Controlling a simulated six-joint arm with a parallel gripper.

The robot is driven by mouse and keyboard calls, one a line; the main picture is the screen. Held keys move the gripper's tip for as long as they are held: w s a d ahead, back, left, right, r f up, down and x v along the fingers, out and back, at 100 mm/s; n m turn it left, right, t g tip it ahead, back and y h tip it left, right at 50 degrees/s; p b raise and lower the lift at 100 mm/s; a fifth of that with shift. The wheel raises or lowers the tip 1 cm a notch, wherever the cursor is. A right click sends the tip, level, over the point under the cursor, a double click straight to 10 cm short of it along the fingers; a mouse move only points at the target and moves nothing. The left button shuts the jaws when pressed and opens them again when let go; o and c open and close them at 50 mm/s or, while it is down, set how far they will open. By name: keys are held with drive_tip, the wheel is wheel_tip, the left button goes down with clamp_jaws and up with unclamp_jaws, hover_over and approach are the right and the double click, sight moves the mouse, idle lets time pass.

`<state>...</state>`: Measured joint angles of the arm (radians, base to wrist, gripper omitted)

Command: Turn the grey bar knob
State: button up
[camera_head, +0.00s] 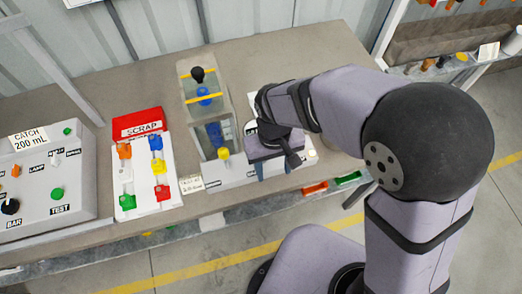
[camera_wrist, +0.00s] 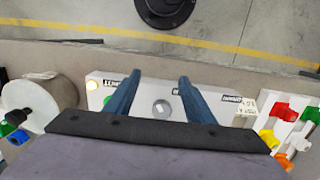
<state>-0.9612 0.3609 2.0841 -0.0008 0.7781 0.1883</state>
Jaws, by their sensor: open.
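A small grey round knob (camera_wrist: 162,109) sits on a pale labelled panel (camera_wrist: 145,90) in the wrist view. It shows in the gap between my two fingers, and I cannot make out which way its bar points. My gripper (camera_wrist: 160,77) is open, with one blue finger on each side of the knob in the picture; I see no contact. In the head view my gripper (camera_head: 278,165) is over the panel right of the clear pump case and hides the knob.
The clear case (camera_head: 188,98) with blue parts stands just left of my gripper. Left of it are a valve board (camera_head: 142,182), a red SCRAP bin (camera_head: 137,122) and a grey control box (camera_head: 82,180). A grey cylinder (camera_wrist: 45,90) stands left in the wrist view.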

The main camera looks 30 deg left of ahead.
drive_tip(key=w+a+r+m, duration=0.1)
drive_tip(key=a+m, duration=0.1)
drive_tip(key=w+a+r+m, duration=0.2)
drive_tip(key=w+a+r+m+y, duration=0.1)
drive_tip(key=a+m, duration=0.1)
drive_tip(key=shift+w+a+r+t, duration=0.2)
drive_tip(key=shift+a+r+t, duration=0.1)
drive_tip(key=shift+t, duration=0.1)
drive_tip(key=shift+r+m, duration=0.15)
drive_tip(key=shift+m, duration=0.75)
drive_tip(key=m, duration=0.4)
drive_tip(key=shift+s+d, duration=0.25)
drive_tip(key=shift+d, duration=0.15)
drive_tip(key=shift+f+p, duration=1.1)
drive_tip(key=shift+f, duration=2.65)
drive_tip(key=c, duration=1.1)
drive_tip(key=shift+o, duration=0.2)
